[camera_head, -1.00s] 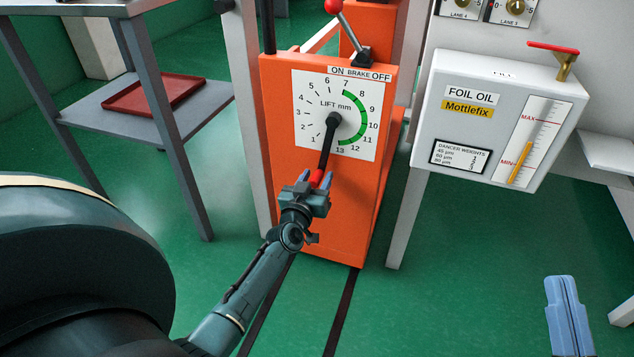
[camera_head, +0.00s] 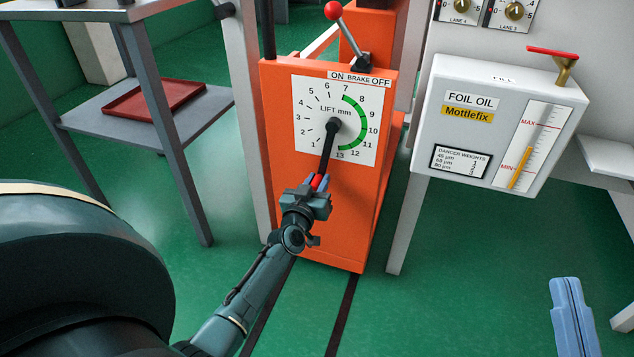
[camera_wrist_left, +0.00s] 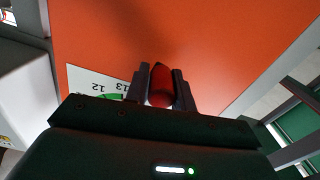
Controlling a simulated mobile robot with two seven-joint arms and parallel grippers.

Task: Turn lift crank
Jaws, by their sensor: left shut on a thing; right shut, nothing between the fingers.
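The lift crank (camera_head: 328,147) is a black arm on the orange lift post (camera_head: 340,220), pivoting at the centre of the white LIFT mm dial (camera_head: 306,92). It points down and slightly left, toward the gap between 13 and 1. Its red handle (camera_head: 317,183) is at the lower end. My left gripper (camera_head: 314,188) is shut on that handle; the left wrist view shows the red handle (camera_wrist_left: 161,86) between both fingers. The dial's lower edge with 12 and 13 (camera_wrist_left: 95,83) shows beside it. My right gripper (camera_head: 573,315) is shut and empty at the lower right, away from the post.
A brake lever (camera_head: 348,37) with a red knob tilts left toward ON atop the post. A white FOIL OIL box (camera_head: 470,85) with a red-handled valve (camera_head: 555,50) stands to the right. A grey shelf with a red tray (camera_head: 150,97) stands left. Open green floor lies below.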

